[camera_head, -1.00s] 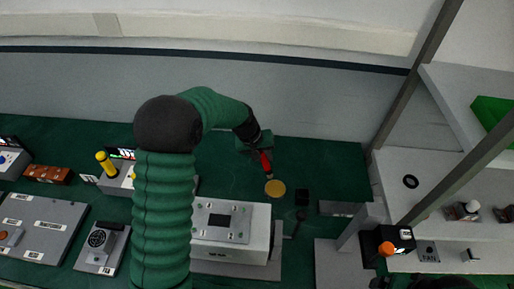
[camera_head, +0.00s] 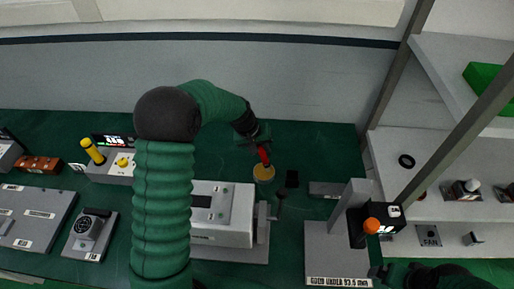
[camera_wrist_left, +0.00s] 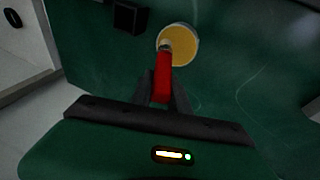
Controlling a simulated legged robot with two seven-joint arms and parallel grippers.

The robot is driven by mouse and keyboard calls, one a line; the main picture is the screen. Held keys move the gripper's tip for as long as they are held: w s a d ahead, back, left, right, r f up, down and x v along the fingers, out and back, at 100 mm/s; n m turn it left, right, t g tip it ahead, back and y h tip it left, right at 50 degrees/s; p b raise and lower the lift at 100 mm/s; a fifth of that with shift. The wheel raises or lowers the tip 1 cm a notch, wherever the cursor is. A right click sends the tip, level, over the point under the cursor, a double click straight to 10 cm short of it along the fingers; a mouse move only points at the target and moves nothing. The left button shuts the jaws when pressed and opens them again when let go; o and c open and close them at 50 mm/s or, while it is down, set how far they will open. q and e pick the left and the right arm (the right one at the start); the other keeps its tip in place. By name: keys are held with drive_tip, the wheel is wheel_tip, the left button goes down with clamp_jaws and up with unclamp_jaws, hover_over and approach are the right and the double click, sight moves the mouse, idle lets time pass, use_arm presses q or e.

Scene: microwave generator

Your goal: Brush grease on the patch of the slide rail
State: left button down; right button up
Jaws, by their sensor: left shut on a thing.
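My left gripper (camera_head: 258,142) is shut on a red-handled brush (camera_head: 264,156). The brush also shows in the left wrist view (camera_wrist_left: 162,78), upright between the fingers (camera_wrist_left: 160,100). Its tip is at a round pot of yellow grease (camera_head: 264,174), which also shows in the left wrist view (camera_wrist_left: 184,46). I cannot tell if the tip is in the grease. A short grey bar (camera_head: 326,189), possibly the slide rail, lies right of the pot; no patch can be made out. My right gripper (camera_head: 382,273) is partly in view at the bottom right, its jaws unclear.
A small black block (camera_head: 292,179) stands beside the pot. A white box device (camera_head: 222,213) sits in front of it. A grey stand with an orange knob (camera_head: 371,226) and a shelf (camera_head: 440,150) are to the right. The green table behind the pot is clear.

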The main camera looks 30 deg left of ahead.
use_arm(q)
drive_tip(key=shift+s+d+r, duration=0.1)
drive_tip(key=shift+d, duration=0.1)
drive_tip(key=shift+a+f+b, duration=0.3)
drive_tip(key=shift+a+f, duration=0.1)
drive_tip(key=shift+f, duration=0.1)
drive_tip(key=shift+a+f, duration=0.25)
drive_tip(key=shift+a, duration=0.2)
drive_tip(key=shift+r, duration=0.25)
wheel_tip(320, 180, up, 7)
drive_tip(key=p, duration=0.5)
drive_tip(key=shift+f+p, duration=0.2)
drive_tip(key=shift+p, duration=0.1)
use_arm(e)
drive_tip(key=shift+w+a+v, duration=0.15)
drive_tip(key=shift+w+v, duration=0.05)
drive_tip(key=shift+v, duration=1.05)
drive_tip(key=shift+w+a+v, duration=0.1)
drive_tip(key=shift+w+v, duration=0.1)
drive_tip(key=shift+v, duration=1.05)
